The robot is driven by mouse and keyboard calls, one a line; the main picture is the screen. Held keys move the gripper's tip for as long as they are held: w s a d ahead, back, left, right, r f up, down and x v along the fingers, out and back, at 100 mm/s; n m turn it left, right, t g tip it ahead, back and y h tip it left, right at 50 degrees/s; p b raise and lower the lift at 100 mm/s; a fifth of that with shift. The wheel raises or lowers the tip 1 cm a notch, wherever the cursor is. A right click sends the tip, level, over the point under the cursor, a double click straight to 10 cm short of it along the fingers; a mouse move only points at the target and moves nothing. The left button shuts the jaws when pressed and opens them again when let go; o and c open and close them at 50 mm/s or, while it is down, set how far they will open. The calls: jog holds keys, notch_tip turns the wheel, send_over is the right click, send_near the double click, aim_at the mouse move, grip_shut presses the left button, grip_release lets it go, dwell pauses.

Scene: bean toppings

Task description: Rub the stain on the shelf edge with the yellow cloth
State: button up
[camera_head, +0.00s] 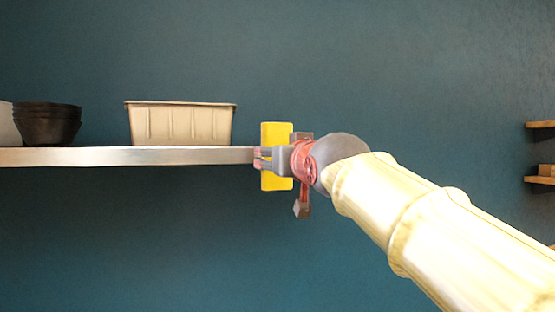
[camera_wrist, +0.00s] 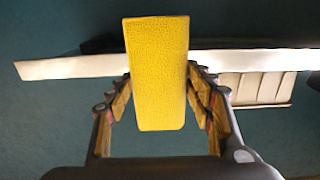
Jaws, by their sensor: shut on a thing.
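The yellow cloth (camera_head: 276,183) is a flat upright rectangle at the right end of the shelf (camera_head: 130,156) in the head view. My gripper (camera_head: 262,158) is shut on the cloth, its fingertips close to the shelf's end. In the wrist view my gripper (camera_wrist: 160,90) has a finger on each side of the cloth (camera_wrist: 159,75), and the cloth covers part of the shelf edge (camera_wrist: 80,66) behind it. I cannot tell whether the cloth touches the edge. No stain can be made out; the cloth and gripper hide part of the edge.
A cream ribbed tub (camera_head: 180,124) stands on the shelf left of my gripper. Stacked dark bowls (camera_head: 48,124) stand farther left, beside a pale object (camera_head: 8,125). Small wooden shelves (camera_head: 540,180) are at the far right. The wall below the shelf is clear.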

jog(key=shift+s, duration=0.15)
jog(key=shift+b+v, duration=0.7)
jog(key=shift+v, duration=0.65)
